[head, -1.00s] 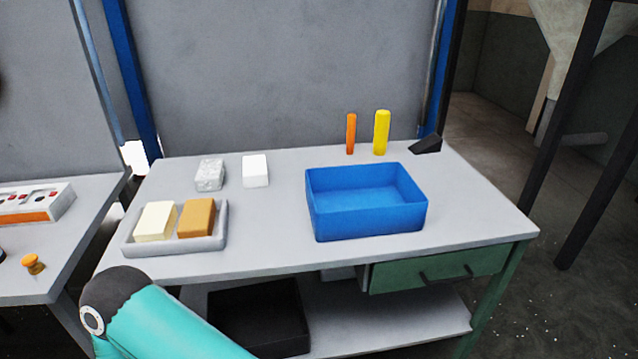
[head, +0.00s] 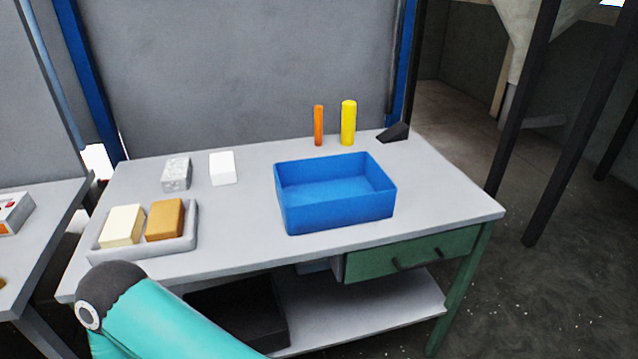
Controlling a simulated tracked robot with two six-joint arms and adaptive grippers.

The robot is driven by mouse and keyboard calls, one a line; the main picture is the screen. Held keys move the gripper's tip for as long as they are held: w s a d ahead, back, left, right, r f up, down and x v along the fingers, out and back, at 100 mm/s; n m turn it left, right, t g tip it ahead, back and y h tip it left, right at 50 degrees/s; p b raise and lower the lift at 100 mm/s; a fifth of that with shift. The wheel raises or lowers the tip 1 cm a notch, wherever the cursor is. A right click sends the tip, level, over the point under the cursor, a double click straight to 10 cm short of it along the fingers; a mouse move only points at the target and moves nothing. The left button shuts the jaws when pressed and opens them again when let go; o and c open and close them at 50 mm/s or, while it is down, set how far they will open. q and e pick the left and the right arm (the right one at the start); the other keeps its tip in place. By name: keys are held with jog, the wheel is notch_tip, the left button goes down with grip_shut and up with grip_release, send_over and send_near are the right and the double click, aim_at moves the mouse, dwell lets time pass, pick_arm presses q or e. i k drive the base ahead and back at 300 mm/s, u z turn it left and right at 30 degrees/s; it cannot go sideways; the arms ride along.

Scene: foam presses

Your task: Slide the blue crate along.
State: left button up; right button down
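The blue crate (head: 338,213) is an open, empty rectangular box. It stands upright on the grey tabletop (head: 240,240), right of the middle and close to the front edge above the green drawer. A teal arm link of mine with a dark joint crosses the lower left of the head view, in front of the table. Neither of my grippers shows in the head view, so nothing is seen touching the crate.
Left of the crate are a grey tray (head: 146,250) with a cream and a brown block, a speckled block (head: 177,174) and a white block (head: 222,168). Behind it stand an orange cylinder (head: 318,125), a yellow cylinder (head: 348,123) and a black wedge (head: 393,132). The tabletop right of the crate is clear.

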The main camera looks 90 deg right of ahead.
aim_at(325, 193)
jog(key=z, duration=0.1)
jog(key=k, duration=1.7)
jog(key=z, duration=1.25)
jog(key=i, duration=0.75)
jog(key=z, duration=0.05)
